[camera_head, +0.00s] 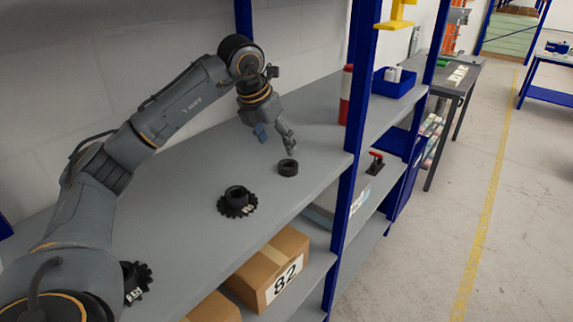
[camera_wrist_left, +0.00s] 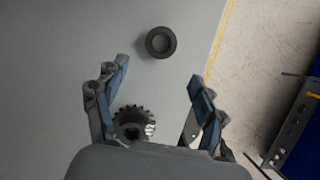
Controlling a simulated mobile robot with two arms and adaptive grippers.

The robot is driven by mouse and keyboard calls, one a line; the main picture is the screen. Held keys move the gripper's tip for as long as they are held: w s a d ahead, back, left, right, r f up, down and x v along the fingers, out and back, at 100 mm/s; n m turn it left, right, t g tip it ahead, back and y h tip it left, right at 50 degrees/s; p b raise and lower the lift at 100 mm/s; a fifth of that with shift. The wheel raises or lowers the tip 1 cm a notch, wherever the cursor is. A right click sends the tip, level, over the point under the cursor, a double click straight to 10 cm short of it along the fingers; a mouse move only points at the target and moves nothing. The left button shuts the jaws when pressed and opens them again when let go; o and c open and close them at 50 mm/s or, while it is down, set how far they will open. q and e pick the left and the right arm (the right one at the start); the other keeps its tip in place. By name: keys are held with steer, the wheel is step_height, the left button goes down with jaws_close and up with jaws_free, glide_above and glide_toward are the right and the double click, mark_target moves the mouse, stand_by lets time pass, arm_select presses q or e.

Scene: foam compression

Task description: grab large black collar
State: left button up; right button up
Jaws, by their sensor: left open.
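My left gripper (camera_head: 276,140) is open and empty, above the shelf just left of and behind the collar in the head view. In the left wrist view its two fingers (camera_wrist_left: 163,80) are spread wide apart. It does not touch the collar. My right gripper is not in view.
A black gear with a hub (camera_head: 237,202) lies on the shelf left of the collar; a gear (camera_wrist_left: 133,123) shows between my fingers in the wrist view. Another gear (camera_head: 135,282) lies nearer. A blue upright post (camera_head: 352,150) stands right of the collar. A blue bin (camera_head: 394,84) sits farther back.

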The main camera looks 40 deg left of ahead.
mark_target(285, 163)
arm_select(q)
steer(key=x, duration=0.3)
steer(key=shift+w+a+f+p, duration=0.1)
steer(key=shift+a+f+p, duration=0.2)
steer(key=shift+f, duration=0.1)
steer(key=shift+w+a+f, duration=0.1)
steer(key=shift+f, duration=0.1)
steer(key=p+x, duration=0.1)
steer(key=x, duration=0.1)
steer(key=d+p+x, duration=0.1)
steer(key=x, duration=0.1)
steer(key=shift+w, duration=0.2)
steer(key=shift+w+a+f+p, duration=0.15)
steer(key=shift+f+p, duration=0.15)
steer(key=shift+f, duration=0.2)
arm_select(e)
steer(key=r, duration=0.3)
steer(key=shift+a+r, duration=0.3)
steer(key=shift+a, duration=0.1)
arm_select(q)
steer(key=shift+c, duration=0.5)
steer(key=shift+r, duration=0.1)
steer(key=c, duration=1.1)
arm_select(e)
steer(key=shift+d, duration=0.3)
arm_select(q)
steer(key=shift+c, duration=0.2)
